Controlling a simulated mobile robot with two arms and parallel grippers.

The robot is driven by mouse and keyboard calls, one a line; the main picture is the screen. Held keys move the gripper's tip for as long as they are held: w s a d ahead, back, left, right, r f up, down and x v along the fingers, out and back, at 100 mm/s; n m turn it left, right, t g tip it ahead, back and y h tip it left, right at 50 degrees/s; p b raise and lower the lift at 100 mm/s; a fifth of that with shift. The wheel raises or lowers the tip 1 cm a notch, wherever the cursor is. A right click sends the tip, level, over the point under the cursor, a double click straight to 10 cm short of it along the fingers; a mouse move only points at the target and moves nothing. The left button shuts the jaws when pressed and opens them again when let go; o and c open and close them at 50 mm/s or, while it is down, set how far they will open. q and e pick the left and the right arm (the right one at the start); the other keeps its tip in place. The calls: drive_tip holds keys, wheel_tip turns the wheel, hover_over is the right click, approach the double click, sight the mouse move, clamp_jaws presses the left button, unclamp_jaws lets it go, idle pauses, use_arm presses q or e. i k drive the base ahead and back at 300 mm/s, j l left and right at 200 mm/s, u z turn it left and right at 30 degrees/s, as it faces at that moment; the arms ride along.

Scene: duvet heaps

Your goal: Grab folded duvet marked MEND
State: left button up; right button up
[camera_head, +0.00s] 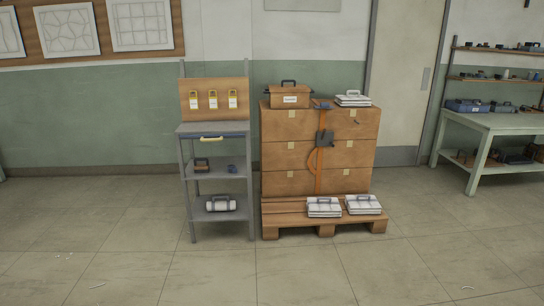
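Several white folded bundles that look like duvets are in view. One folded bundle (352,99) lies on top of the carton stack at the right. Two more lie on the front of the pallet, a left one (323,207) and a right one (363,204), each with a dark handle or strap. A white rolled bundle (221,204) with dark bands lies on the grey stand's lowest shelf. I cannot read a MEND mark on any of them; any lettering is too small. Neither of my grippers shows.
Brown cartons (283,158) with an orange strap (321,170) stand on a wooden pallet (297,217). A handled box (289,98) sits on top. The grey stand (192,222) is left, a green workbench (483,125) far right. The floor (250,275) in front is mostly clear.

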sight(316, 206)
drive_tip(key=i+j+z, duration=0.15)
drive_tip(key=i+z, duration=0.15)
drive_tip(key=i, duration=2.1)
